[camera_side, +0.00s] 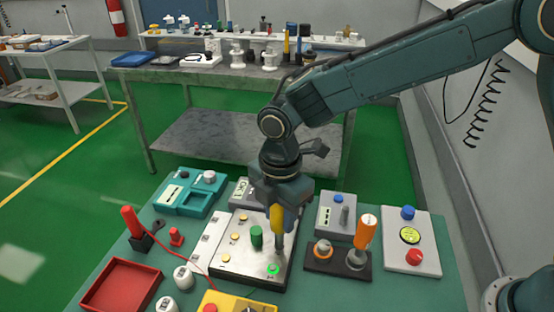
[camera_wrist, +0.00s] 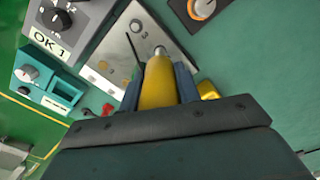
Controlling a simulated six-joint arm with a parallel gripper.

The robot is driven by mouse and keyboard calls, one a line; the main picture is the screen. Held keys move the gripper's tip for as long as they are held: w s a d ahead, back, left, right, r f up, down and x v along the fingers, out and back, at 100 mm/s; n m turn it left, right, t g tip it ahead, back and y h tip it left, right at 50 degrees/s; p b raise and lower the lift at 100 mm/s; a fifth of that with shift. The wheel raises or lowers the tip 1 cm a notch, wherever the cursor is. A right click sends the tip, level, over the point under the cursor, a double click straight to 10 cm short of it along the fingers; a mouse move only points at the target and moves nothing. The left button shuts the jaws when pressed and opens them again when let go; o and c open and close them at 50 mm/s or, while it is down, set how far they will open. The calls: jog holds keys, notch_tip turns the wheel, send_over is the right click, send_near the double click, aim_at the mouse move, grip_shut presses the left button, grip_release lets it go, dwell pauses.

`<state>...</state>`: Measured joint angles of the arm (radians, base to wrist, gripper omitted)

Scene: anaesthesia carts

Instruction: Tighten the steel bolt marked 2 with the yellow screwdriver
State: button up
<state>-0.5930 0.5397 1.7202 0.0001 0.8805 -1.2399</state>
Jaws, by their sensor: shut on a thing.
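My gripper (camera_side: 281,204) is shut on the yellow screwdriver, whose handle (camera_side: 276,219) points down over the right part of the steel plate (camera_side: 219,271). In the wrist view the yellow handle (camera_wrist: 158,84) sits between the two jaws, with its grey tip end toward the plate (camera_wrist: 117,48). Several round bolt heads are on the plate, brass-coloured ones at the left (camera_side: 235,237) and a steel-looking one in the wrist view (camera_wrist: 136,26). I cannot read which bolt is marked 2, nor tell whether the tip touches a bolt.
A green cylinder (camera_side: 256,237) stands on the plate, near a lit green spot (camera_side: 273,269). An orange-handled tool (camera_side: 366,231) stands in a dark holder at the right. A red tray (camera_side: 121,286) and a teal device (camera_side: 187,194) are at the left.

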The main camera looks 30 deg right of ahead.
dwell(0.4)
jog(key=shift+r, duration=3)
